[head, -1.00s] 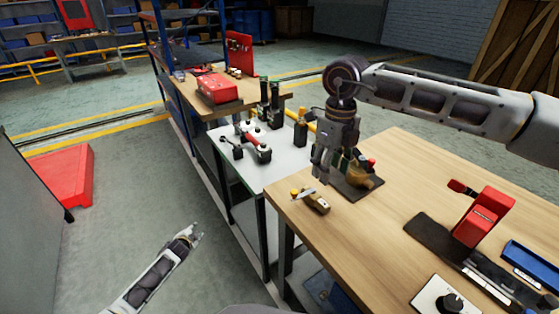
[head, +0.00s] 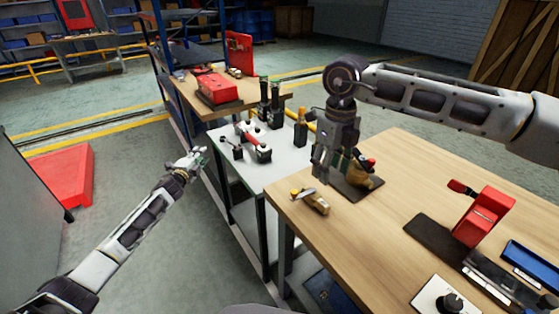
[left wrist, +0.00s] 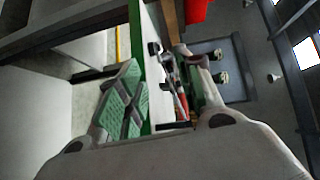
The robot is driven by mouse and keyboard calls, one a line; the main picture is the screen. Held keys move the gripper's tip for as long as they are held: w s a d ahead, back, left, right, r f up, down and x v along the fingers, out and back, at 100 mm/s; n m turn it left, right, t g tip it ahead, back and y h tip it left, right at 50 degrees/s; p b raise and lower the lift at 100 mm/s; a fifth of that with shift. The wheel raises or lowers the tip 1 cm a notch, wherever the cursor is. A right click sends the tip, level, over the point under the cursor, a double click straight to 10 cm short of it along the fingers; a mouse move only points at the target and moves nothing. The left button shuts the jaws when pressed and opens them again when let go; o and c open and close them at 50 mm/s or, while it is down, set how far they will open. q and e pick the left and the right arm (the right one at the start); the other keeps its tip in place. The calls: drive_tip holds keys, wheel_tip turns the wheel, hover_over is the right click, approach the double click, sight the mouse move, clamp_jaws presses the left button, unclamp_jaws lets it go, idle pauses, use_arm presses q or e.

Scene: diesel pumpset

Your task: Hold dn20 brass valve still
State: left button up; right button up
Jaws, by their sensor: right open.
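A small brass piece with a grey lever and a yellow end, which looks like the brass valve (head: 316,203), lies on the wooden bench (head: 400,240) near its left corner. My right gripper (head: 321,178) points down just above and behind it, open, apart from it as far as I can tell. Another brass-coloured piece (head: 359,176) with a red part sits on a dark mat right of that gripper, partly hidden. My left gripper (head: 203,154) is over the floor, left of the white table; its green-padded fingers (left wrist: 160,90) are apart and empty in the left wrist view.
The white table (head: 277,165) holds a red-and-grey tool (head: 257,146) and several dark bottles (head: 270,103). A red clamp-like device (head: 484,216) and a blue tray (head: 532,265) are on the right of the bench. The floor below my left arm is clear.

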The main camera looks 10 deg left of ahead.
sight(324, 204)
use_arm(q)
drive_tip(key=w+d+r+m+t+h, duration=0.1)
drive_tip(key=w+d+r+m+h, duration=0.2)
drive_tip(key=d+r+m+h, duration=0.7)
drive_tip(key=s+d+r+m+g+h, duration=0.3)
drive_tip(key=d+r+m, duration=0.1)
drive_tip(key=d+r, duration=0.45)
drive_tip(key=s+d+r+m+g+h, duration=0.3)
drive_tip(key=d+r+m, duration=0.3)
drive_tip(key=d, duration=0.4)
drive_tip(key=s+d+r+m+g+y, duration=0.1)
drive_tip(key=s+d+r+m+g, duration=0.1)
drive_tip(key=s+d+m+g, duration=1)
drive_tip(key=s+a+f+m+y, duration=0.2)
drive_tip(key=s+f+y, duration=0.3)
drive_tip(key=s+y, duration=0.4)
drive_tip(key=shift+m+y, duration=0.5)
drive_tip(key=shift+y, duration=0.3)
drive_tip(key=shift+d, duration=0.1)
use_arm(e)
drive_tip(key=shift+f, duration=0.15)
drive_tip(key=shift+f, duration=6.75)
